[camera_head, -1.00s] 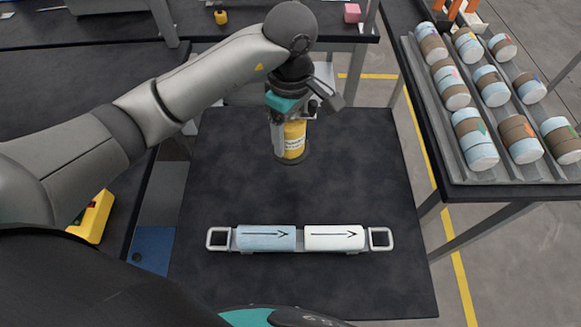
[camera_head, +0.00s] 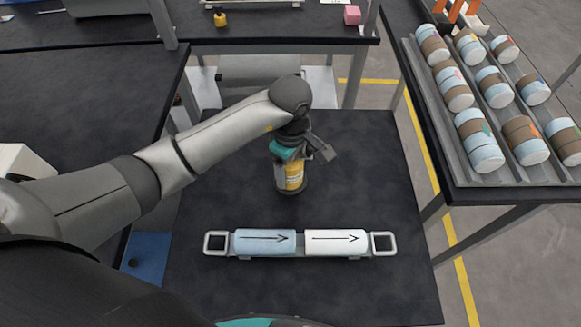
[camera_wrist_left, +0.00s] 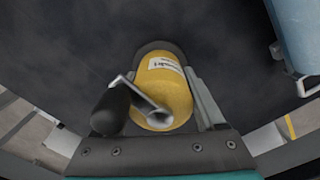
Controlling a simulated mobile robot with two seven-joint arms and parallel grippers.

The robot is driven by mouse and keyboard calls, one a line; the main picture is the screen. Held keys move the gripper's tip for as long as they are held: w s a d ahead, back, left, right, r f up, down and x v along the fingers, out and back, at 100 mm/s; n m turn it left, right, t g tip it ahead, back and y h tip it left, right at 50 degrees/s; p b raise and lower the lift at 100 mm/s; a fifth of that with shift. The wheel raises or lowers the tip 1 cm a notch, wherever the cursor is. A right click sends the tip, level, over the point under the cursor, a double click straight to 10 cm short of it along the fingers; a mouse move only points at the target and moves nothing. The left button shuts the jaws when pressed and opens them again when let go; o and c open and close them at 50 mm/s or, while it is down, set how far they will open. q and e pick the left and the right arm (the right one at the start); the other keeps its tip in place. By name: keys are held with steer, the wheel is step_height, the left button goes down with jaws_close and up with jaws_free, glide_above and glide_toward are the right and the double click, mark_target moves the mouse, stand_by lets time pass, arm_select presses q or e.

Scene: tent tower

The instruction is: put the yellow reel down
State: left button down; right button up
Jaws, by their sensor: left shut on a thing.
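The yellow reel (camera_head: 294,176) has a white label and a dark round base. It stands upright in my left gripper (camera_head: 291,172), which is shut on it from above. In the left wrist view the reel (camera_wrist_left: 163,88) sits between the fingers, with a dark handle and a metal tube in front of it. The reel's base is at or just above the dark table (camera_head: 370,165); I cannot tell whether it touches. My right gripper is not in view.
A metal tray (camera_head: 243,252) with a blue roll (camera_head: 265,242) and a white roll (camera_head: 335,242) lies in front of the reel. A rack (camera_head: 480,150) of several rolls stands at the right. The table around the reel is clear.

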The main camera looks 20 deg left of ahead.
arm_select(q)
steer(key=shift+f, duration=0.15)
jaws_free()
step_height(320, 180, up, 12)
steer(key=shift+r+p, duration=0.2)
steer(key=shift+p, duration=0.7)
